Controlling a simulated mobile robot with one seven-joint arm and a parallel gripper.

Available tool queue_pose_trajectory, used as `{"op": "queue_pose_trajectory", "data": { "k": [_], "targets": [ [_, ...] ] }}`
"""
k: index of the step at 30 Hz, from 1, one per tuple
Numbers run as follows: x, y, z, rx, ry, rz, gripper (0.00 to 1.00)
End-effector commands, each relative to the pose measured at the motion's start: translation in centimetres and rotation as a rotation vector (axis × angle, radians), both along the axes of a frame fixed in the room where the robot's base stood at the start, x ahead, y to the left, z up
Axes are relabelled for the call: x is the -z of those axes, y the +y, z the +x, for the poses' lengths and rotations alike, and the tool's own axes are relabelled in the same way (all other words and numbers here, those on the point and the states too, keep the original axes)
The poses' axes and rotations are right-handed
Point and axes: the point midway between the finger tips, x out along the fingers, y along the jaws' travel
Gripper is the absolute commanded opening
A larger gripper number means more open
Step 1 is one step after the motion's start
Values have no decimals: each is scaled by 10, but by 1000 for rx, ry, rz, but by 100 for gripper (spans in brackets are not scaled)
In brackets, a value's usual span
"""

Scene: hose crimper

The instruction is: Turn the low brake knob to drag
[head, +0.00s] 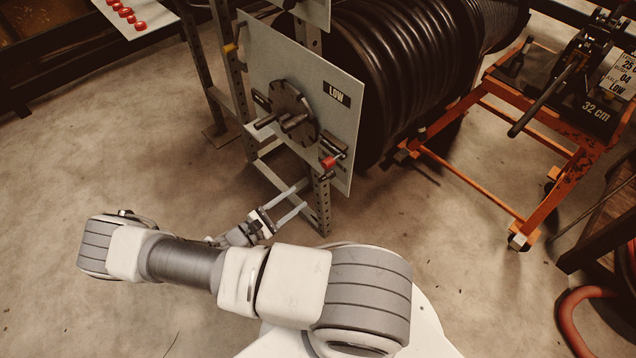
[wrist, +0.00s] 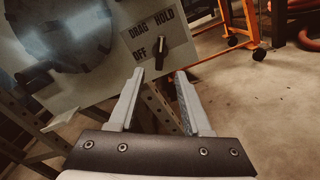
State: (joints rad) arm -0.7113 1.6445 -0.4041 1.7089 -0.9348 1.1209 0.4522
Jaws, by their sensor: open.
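The grey panel marked LOW (head: 258,62) stands in front of the black hose reel. Near its lower right edge in the head view is a small brake knob with a red end (head: 328,162). In the wrist view the knob (wrist: 161,54) looks like a dark upright bar beside the words OFF, DRAG and HOLD. Which word it points to I cannot tell for sure. My gripper (head: 291,202) is open and empty, below the knob in the head view. In the wrist view my gripper (wrist: 160,73) has its fingers spread just below the knob, apart from it.
A round dark plate with a handle (head: 290,115) sits on the panel left of the knob. A perforated steel post (head: 320,205) stands below the panel. An orange wheeled cart (head: 500,195) is at right. The floor at left is clear.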

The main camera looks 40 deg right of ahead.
Motion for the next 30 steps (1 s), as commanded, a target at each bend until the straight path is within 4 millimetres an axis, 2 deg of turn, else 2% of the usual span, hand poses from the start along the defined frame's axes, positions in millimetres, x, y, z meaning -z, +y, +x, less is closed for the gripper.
{"op": "queue_pose_trajectory", "data": {
  "k": [1,6,12,18,26,30],
  "targets": [
    [1,-13,-1,3,4,-3,49],
    [1,-49,3,3,3,-3,49],
    [1,-80,5,2,1,-1,49],
    [0,-94,6,1,1,0,49],
    [0,-95,7,1,1,0,49],
    [0,-95,7,0,1,0,27]
  ]
}}
